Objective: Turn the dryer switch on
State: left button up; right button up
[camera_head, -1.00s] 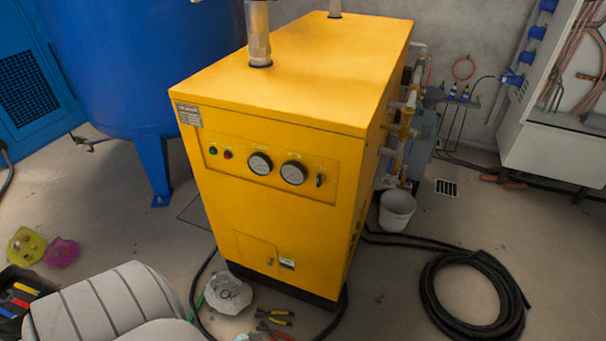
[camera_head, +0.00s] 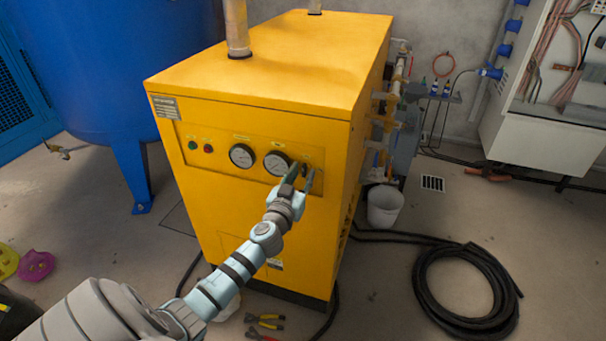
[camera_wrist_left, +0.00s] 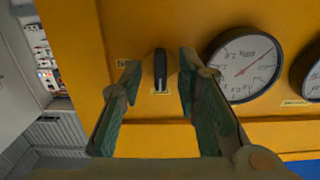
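The yellow dryer (camera_head: 205,225) stands in the middle of the head view, with two round gauges and small buttons on its front panel. The dryer switch (camera_wrist_left: 160,70) is a dark knob with its bar upright in the left wrist view. In the head view it is at the panel's right end, partly behind my fingers. My left gripper (camera_head: 301,177) is open and empty at the switch. In the left wrist view its two fingers (camera_wrist_left: 160,82) stand on either side of the knob, with gaps. My right gripper is not in view.
In the wrist view a gauge (camera_wrist_left: 243,65) is close to the right finger. A blue tank (camera_head: 130,70) stands left of the dryer. A white bucket (camera_head: 385,206) and a coiled black hose (camera_head: 425,295) are on the floor to the right. Pliers (camera_head: 265,322) lie in front.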

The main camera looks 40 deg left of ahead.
pick_arm(q)
jog(key=shift+w+a, duration=0.15)
jog(key=shift+w, duration=0.35)
grip_shut()
